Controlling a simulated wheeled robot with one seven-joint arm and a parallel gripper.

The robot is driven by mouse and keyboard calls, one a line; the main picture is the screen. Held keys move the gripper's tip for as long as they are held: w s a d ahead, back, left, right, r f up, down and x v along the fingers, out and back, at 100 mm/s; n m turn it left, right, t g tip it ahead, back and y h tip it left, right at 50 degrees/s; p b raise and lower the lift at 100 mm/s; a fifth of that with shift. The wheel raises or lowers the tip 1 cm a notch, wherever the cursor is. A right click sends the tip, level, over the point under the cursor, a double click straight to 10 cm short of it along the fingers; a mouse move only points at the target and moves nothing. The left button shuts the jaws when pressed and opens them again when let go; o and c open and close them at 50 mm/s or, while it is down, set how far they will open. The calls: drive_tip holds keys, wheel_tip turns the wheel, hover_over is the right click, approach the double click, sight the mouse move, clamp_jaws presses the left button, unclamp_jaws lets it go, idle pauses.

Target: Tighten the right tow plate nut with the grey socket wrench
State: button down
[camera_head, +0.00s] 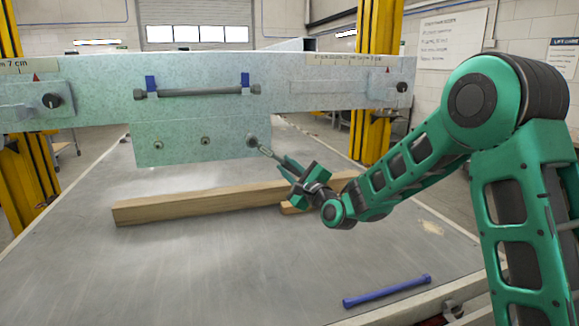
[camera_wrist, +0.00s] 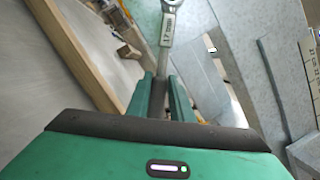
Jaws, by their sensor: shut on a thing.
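The pale tow plate (camera_head: 180,152) hangs below the long beam and carries a row of three nuts. The right tow plate nut (camera_head: 251,140) is near the plate's right edge. My gripper (camera_head: 297,172) is to the right of and below that nut, shut on the grey socket wrench (camera_head: 272,156). The wrench points up and left, its head close to the nut; I cannot tell if they touch. In the wrist view the wrench (camera_wrist: 168,32) stands out between the fingers (camera_wrist: 161,98), with a label near its ring-like head, which is cut by the top edge.
A dark bar (camera_head: 200,92) sits in blue clips on the beam (camera_head: 100,78). A wooden beam (camera_head: 200,202) lies on the table below the plate. A blue bar (camera_head: 387,291) lies at the table's front right. The table's front left is clear.

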drive_tip(key=shift+a, duration=0.1)
drive_tip(key=shift+s+a+f+m+t, duration=0.2)
drive_tip(key=shift+a+f+m+t, duration=0.3)
drive_tip(key=shift+m, duration=0.5)
drive_tip(key=shift+a+f, duration=0.1)
drive_tip(key=shift+f, duration=0.1)
drive_tip(key=shift+s+a+f+m+h, duration=0.15)
drive_tip(key=shift+a+f+m, duration=0.2)
drive_tip(key=shift+m, duration=0.2)
drive_tip(key=shift+s+a+f+m+h, duration=0.15)
drive_tip(key=shift+a+f+m, duration=0.15)
drive_tip(key=shift+m, duration=0.25)
drive_tip(key=shift+a, duration=0.15)
drive_tip(key=shift+s+a+f+m+t+h, duration=0.15)
drive_tip(key=shift+a+f+m, duration=0.1)
drive_tip(key=shift+a+m, duration=0.25)
drive_tip(key=shift+a+f+m+t+h, duration=0.15)
drive_tip(key=shift+a+f+m, duration=0.1)
drive_tip(key=shift+m, duration=0.35)
